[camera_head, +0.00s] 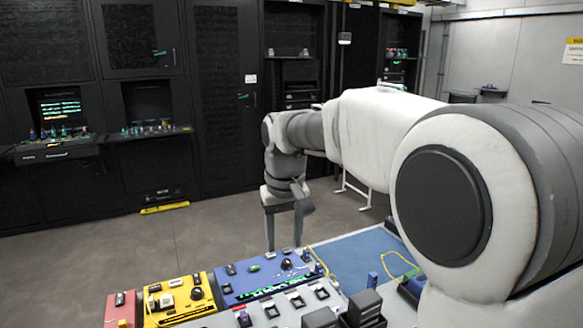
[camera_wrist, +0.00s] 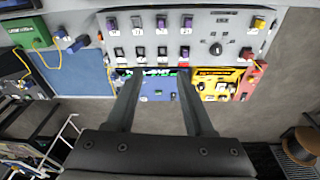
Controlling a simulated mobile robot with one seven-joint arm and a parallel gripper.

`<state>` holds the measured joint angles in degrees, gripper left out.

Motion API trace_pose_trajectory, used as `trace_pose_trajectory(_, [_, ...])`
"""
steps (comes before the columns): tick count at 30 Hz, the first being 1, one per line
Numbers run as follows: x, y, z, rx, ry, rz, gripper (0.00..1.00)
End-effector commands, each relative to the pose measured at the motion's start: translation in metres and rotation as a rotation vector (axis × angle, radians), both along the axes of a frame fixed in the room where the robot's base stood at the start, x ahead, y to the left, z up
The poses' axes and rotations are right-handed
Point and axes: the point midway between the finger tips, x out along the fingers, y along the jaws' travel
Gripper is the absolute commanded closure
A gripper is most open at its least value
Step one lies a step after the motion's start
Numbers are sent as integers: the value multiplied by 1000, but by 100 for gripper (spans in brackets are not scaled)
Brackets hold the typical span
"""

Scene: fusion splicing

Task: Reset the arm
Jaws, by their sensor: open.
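My arm (camera_head: 375,125) reaches out from the right side of the head view, and its wrist bends downward. My gripper (camera_head: 284,243) hangs fingers down beyond the blue panel (camera_head: 262,275) of the console. In the wrist view my gripper (camera_wrist: 158,80) shows two long dark fingers spread apart with nothing between them. The blue panel also shows in the wrist view (camera_wrist: 158,88), past the fingertips. The fingers appear clear of the console; the exact gap cannot be told.
The console carries a yellow panel (camera_head: 180,297), a red panel (camera_head: 120,308), a grey switch panel (camera_wrist: 190,35) and a blue mat (camera_head: 350,258) with a yellow cable (camera_head: 398,262). Black cabinets (camera_head: 225,95) line the back. Grey floor (camera_head: 100,248) lies open between.

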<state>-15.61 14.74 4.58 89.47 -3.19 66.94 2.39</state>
Motion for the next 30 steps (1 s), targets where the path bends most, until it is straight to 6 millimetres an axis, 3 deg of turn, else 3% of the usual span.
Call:
trace_pose_trajectory(6, [-50,-50,28,16,-74,-69,47])
trace_pose_trajectory(13, [-107,-93,39,33,-149,-140,47])
trace_pose_trajectory(24, [-201,-142,21,63,-267,-257,47])
trace_pose_trajectory(30, [-234,-155,2,75,-312,-299,47])
